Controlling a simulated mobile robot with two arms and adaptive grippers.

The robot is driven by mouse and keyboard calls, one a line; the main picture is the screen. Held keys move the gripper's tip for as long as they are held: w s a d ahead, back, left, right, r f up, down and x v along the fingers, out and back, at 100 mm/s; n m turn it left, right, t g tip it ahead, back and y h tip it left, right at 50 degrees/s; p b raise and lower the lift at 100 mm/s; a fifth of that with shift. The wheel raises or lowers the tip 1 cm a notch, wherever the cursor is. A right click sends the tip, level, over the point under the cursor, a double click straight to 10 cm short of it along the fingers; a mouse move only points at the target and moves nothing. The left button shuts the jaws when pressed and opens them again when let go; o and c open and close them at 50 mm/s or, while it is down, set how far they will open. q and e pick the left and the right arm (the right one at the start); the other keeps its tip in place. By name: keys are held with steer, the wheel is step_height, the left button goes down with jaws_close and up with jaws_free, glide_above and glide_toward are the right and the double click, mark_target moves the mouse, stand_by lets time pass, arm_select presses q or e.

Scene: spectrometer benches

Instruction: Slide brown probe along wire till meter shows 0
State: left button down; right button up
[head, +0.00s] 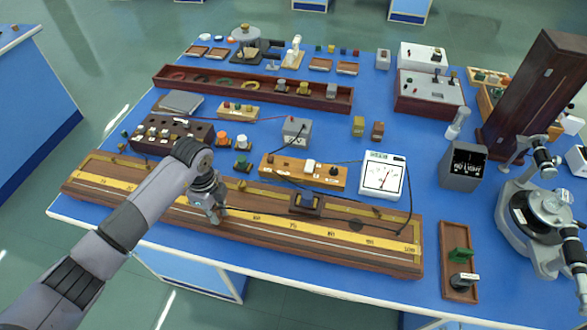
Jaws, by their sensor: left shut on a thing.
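My left gripper (210,208) reaches in from the left and is shut low over the wire board (350,238). It holds what looks like the brown probe (223,211), of which only a small bit shows at the fingertips. Whether its tip touches the wire is too small to tell. A thin dark lead runs from near the fingertips along the board to the right. The white meter (370,190) stands behind the board's right part; its red needle leans slightly right, but its numbers are too small to read. My right gripper is not in view.
A dark block (307,203) sits on the board right of my gripper. Behind the board are a wooden terminal strip (330,181) and a dark brown box of plugs (160,141). A grey spectrometer (532,215) and a small wooden tray (457,234) stand to the right.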

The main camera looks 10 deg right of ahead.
mark_target(181, 212)
arm_select(q)
steer(key=shift+s+a+f, duration=0.2)
steer(key=shift+a+f, duration=0.05)
steer(key=shift+f, duration=0.1)
steer(key=shift+w+a+r, duration=0.1)
steer(key=shift+w+a, duration=0.15)
steer(key=shift+a, duration=0.35)
steer(key=shift+w+a+f, duration=0.1)
steer(key=shift+w+a, duration=0.1)
steer(key=shift+a, duration=0.45)
steer(key=shift+w+a+r, duration=0.1)
steer(key=shift+w+a, duration=0.15)
steer(key=shift+a, duration=0.35)
steer(key=shift+w+a+r+b, duration=0.1)
steer(key=shift+w+a+b, duration=0.3)
steer(key=shift+a, duration=0.6)
steer(key=shift+w+a+r+b, duration=0.1)
steer(key=shift+w+a+b, duration=0.25)
steer(key=shift+a, duration=0.65)
steer(key=shift+w+a+b, duration=0.25)
steer(key=shift+w+a, duration=0.3)
steer(key=shift+a, duration=0.45)
steer(key=shift+a, duration=0.1)
steer(key=shift+s+f, duration=0.25)
steer(key=shift+f, duration=0.1)
stand_by(0.7)
steer(key=shift+w+a+r, duration=0.1)
stand_by(1.6)
